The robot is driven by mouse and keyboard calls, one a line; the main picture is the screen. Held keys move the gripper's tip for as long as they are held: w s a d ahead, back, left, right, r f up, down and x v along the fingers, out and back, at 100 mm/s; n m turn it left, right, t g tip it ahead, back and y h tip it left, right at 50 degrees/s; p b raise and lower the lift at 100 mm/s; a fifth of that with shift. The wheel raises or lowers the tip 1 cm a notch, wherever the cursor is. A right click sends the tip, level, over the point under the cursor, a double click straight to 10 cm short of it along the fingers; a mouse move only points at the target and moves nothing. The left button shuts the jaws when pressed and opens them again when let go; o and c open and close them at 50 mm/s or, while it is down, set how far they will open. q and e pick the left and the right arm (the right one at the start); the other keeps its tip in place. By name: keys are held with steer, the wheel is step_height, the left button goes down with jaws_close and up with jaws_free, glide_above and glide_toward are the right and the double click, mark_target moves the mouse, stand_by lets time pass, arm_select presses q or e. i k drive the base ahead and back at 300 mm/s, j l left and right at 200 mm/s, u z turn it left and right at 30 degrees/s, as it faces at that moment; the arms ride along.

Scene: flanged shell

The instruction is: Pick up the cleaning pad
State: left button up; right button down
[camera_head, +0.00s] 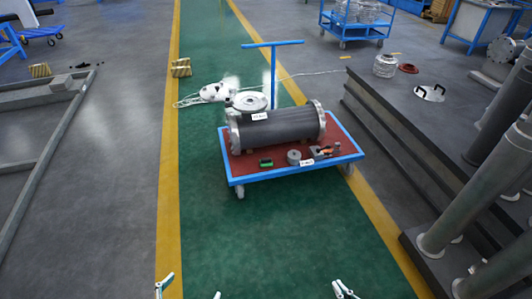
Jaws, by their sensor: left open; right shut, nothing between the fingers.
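A blue-framed cart (243,180) with a red deck stands on the green walkway. Near its front edge lie a small dark block with green on it (266,163), a round grey piece (294,157) and a small tool with orange on it (326,152). I cannot tell for sure which of these is the cleaning pad. My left gripper (190,290) is at the bottom edge, with its two fingertips wide apart, open and empty. My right gripper (343,289) is at the bottom, shut and empty. Both are well short of the cart.
A white bundle (217,91) lies on the floor behind. Dark steps (430,115) with grey pipes (490,185) stand at right. The green floor before the cart is clear.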

mark_target(265, 162)
steer(key=i+l, duration=1)
steer(key=i, duration=0.15)
steer(key=i+l, duration=1)
steer(key=i, duration=0.2)
